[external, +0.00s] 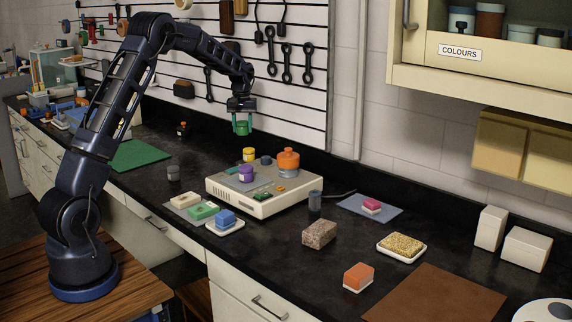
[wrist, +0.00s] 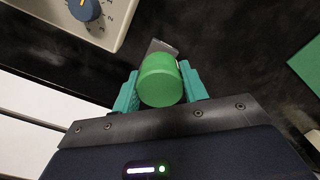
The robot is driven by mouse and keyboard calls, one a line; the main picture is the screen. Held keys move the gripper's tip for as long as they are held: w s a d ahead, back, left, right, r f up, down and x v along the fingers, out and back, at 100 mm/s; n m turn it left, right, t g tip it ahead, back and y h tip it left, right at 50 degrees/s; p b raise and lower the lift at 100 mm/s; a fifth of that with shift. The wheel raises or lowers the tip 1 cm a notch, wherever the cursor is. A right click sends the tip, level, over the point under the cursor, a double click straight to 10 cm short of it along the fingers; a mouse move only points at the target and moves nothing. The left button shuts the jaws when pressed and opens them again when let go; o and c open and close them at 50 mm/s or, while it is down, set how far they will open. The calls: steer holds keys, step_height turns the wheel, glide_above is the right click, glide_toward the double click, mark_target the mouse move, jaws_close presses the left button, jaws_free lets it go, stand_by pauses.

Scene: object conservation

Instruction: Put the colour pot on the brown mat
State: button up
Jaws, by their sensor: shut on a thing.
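My gripper (external: 242,124) is shut on a green colour pot (external: 242,129), held in the air above the back of the counter, left of the cream device. In the wrist view the pot's round green lid (wrist: 160,80) sits between the teal fingers of my gripper (wrist: 160,88). The brown mat (external: 435,297) lies flat at the front right of the counter, far from my gripper, with its visible part bare. It is not in the wrist view.
The cream device (external: 270,204) carries yellow (external: 249,155), purple (external: 246,173) and orange (external: 288,161) containers. A dark cup (external: 315,203), a speckled block (external: 319,234), an orange sponge-like block (external: 358,276) and a gold sponge (external: 401,245) stand between device and mat. White boxes (external: 525,249) stand behind the mat.

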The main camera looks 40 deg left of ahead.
steer(key=w+d+f+m, duration=0.1)
steer(key=d, duration=0.2)
steer(key=w+d+m, duration=0.2)
steer(key=d, duration=0.2)
steer(key=w+d+f+m, duration=0.1)
steer(key=d, duration=0.3)
steer(key=shift+w+f+m, duration=0.25)
steer(key=shift+f+m, duration=0.1)
steer(key=shift+m, duration=0.05)
steer(key=w+d+f+m, duration=0.2)
steer(key=d+m, duration=0.2)
steer(key=d, duration=0.7)
steer(key=s+d+r, duration=0.1)
steer(key=s+d, duration=0.1)
steer(key=d, duration=0.9)
steer(key=s+d+r, duration=0.1)
steer(key=d, duration=0.9)
step_height(320, 180, up, 8)
glide_above(405, 309)
step_height(405, 309, down, 20)
steer(key=shift+s+r, duration=0.1)
steer(key=shift+r, duration=0.1)
steer(key=shift+f, duration=0.15)
